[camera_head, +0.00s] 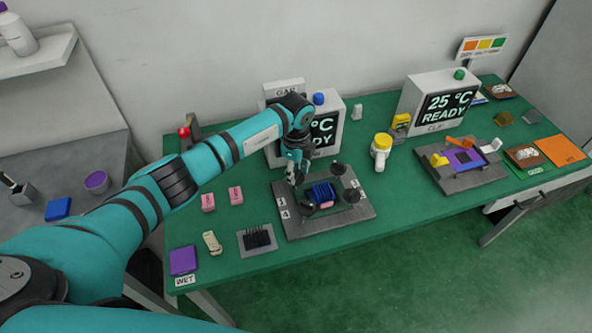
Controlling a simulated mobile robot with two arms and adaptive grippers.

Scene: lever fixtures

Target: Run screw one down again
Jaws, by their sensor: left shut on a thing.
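A grey plate (330,226) on the green table carries a blue finned block (320,193) with a pink piece at its front. Black screw knobs stand around the block: back right (338,169), front right (351,195) and front left (306,207). Labels 1 (281,200) and 4 (283,214) are on the plate's left side. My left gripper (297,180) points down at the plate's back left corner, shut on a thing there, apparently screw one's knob. The fingers mostly hide it, so its height is unclear. My right gripper is out of view.
A display box (333,110) reading READY stands behind the plate, partly hidden by my arm. Pink blocks (208,202), a black pin tray (257,239) and a purple pad (183,260) lie to the left. A yellow-capped bottle (381,148) stands right; a second fixture (470,180) lies beyond.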

